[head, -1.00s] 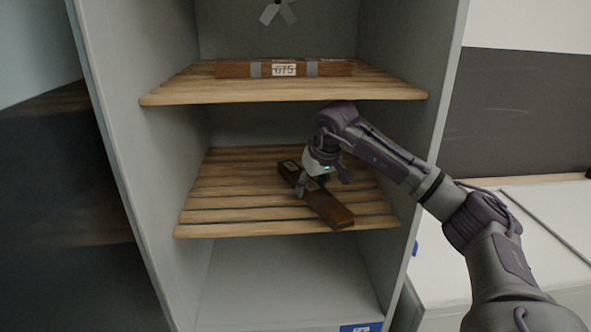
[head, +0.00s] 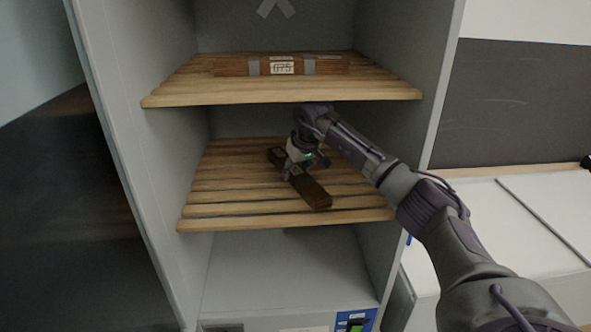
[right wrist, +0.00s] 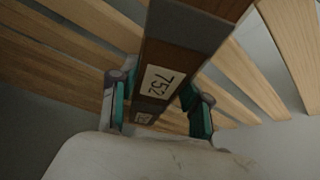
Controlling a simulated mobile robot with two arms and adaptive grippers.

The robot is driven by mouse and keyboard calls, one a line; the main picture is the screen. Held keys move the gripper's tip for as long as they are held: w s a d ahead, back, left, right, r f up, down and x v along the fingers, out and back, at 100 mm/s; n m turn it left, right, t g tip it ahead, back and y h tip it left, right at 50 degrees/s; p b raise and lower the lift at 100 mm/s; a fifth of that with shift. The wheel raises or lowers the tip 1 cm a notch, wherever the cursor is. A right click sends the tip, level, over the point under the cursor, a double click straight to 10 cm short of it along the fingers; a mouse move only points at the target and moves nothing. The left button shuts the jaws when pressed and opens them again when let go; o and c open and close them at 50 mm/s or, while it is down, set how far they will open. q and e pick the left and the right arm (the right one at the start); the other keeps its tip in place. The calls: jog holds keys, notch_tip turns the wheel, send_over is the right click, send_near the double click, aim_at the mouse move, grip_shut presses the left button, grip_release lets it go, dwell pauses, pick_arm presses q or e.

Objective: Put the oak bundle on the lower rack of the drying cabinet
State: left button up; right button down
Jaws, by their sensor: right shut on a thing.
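My right gripper (head: 301,164) is shut on a dark brown wooden bundle (head: 312,194), reaching in between the two racks. The bundle lies diagonally over the lower rack (head: 220,194), one end toward the front edge. I cannot tell whether it touches the slats. In the right wrist view the bundle (right wrist: 185,50) runs between the fingers (right wrist: 158,104) and bears a white label reading 752. The drying cabinet (head: 130,150) is grey and open at the front. My left gripper is not in view.
Another brown bundle (head: 230,66), labelled 075 and strapped with grey bands, lies on the upper rack (head: 280,94), close above my arm. The lower rack is bare left of the held bundle. A white-topped counter (head: 520,225) stands to the right.

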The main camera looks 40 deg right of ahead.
aim_at(317, 191)
jog(key=shift+f, duration=0.1)
jog(key=c, duration=0.5)
grip_release()
jog(key=shift+w+a, duration=0.1)
jog(key=shift+c, duration=0.2)
jog(key=shift+r, duration=0.2)
jog(key=shift+s+r+b, duration=0.35)
jog(key=shift+b, duration=0.4)
jog(key=s+b, duration=0.1)
jog(key=s, duration=0.2)
jog(key=s+a+b, duration=0.1)
jog(key=s+b, duration=0.1)
jog(key=s, duration=0.2)
jog(key=s+b, duration=0.1)
jog(key=s, duration=0.2)
jog(key=shift+s+a, duration=0.3)
jog(key=shift+s, duration=0.1)
jog(key=shift+s+a+r, duration=0.1)
jog(key=shift+s+a, duration=0.05)
jog(key=shift+s, duration=0.35)
